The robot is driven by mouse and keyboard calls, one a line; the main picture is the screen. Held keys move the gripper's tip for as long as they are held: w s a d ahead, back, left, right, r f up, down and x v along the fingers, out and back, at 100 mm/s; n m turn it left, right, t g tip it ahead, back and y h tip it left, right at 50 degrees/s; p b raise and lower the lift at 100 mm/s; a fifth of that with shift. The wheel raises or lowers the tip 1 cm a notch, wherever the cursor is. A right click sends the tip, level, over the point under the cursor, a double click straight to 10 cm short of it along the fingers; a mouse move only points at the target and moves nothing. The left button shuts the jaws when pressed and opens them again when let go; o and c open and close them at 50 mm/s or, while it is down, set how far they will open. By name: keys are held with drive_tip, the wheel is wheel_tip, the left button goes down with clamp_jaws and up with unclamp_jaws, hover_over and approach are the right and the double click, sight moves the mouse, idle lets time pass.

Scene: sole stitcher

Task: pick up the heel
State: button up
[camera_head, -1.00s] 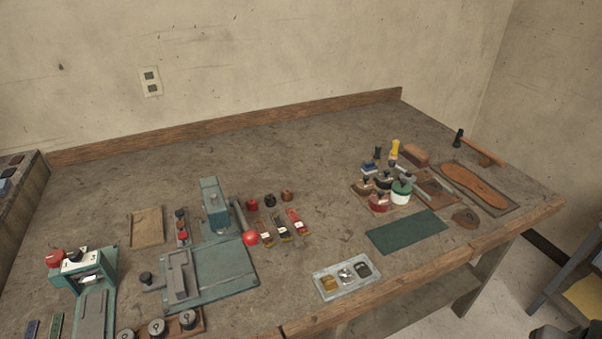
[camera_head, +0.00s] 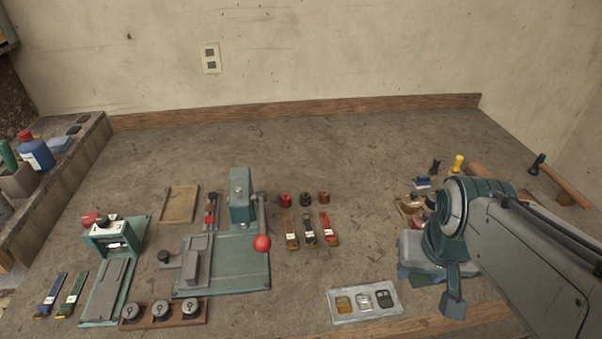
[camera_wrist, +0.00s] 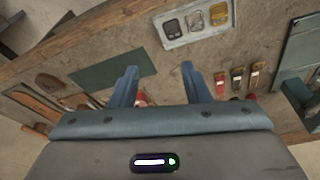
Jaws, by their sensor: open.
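A dark brown, rounded piece that looks like the heel (camera_wrist: 48,84) lies on the bench near its front edge in the wrist view, left of my gripper and beyond the end of the green mat (camera_wrist: 100,69). In the head view my arm hides that part of the bench. My gripper (camera_wrist: 161,86) is above the bench, its two blue fingers spread apart with nothing held between them. The heel is well to the side of the fingers, not between them.
A grey tray with buckles (camera_head: 365,302) sits by the front edge. A teal press with a red-knobbed lever (camera_head: 240,210) stands mid-bench, with small coloured strips (camera_head: 308,231) beside it. A hammer (camera_head: 562,182) lies at the far right. The bench's back middle is clear.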

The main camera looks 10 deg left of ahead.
drive_tip(key=w+a+r, duration=0.2)
drive_tip(key=w+r, duration=0.1)
drive_tip(key=w, duration=0.6)
drive_tip(key=n+g, duration=0.3)
hover_over(324, 194)
drive_tip(key=f, duration=1.3)
drive_tip(key=shift+s, duration=0.25)
drive_tip(key=shift+w+f+p, duration=0.2)
drive_tip(key=shift+f+p, duration=0.1)
drive_tip(key=shift+f, duration=2.4)
drive_tip(key=c, duration=0.7)
